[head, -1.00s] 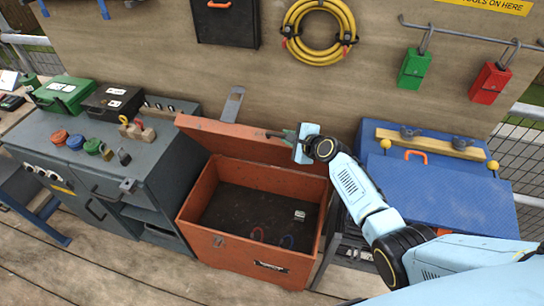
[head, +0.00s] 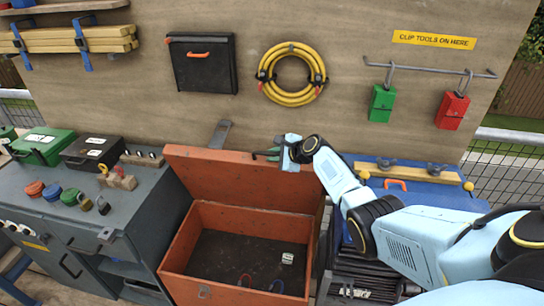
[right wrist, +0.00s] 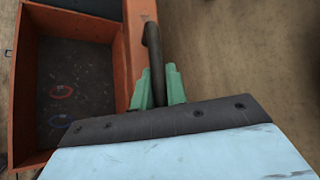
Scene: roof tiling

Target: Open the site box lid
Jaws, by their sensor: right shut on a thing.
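The orange site box (head: 205,291) stands in the lower middle of the head view, its inside showing. Its lid (head: 215,177) is raised and stands steeply at the back edge, near the wooden wall. My right gripper (head: 277,153) is at the upper right part of the lid. In the right wrist view its green fingers (right wrist: 158,88) are shut on the dark lid handle (right wrist: 152,45), beside the orange lid edge (right wrist: 135,45). Inside the box lie a red ring (right wrist: 61,91), a blue ring (right wrist: 59,120) and a small pale block (head: 287,258). My left gripper is not in view.
A grey cabinet (head: 120,222) stands left of the box, with a green case (head: 42,146) and a black case (head: 93,150) on top. A blue box (head: 420,190) is at the right, behind my right arm. A yellow hose (head: 292,74) hangs on the wall.

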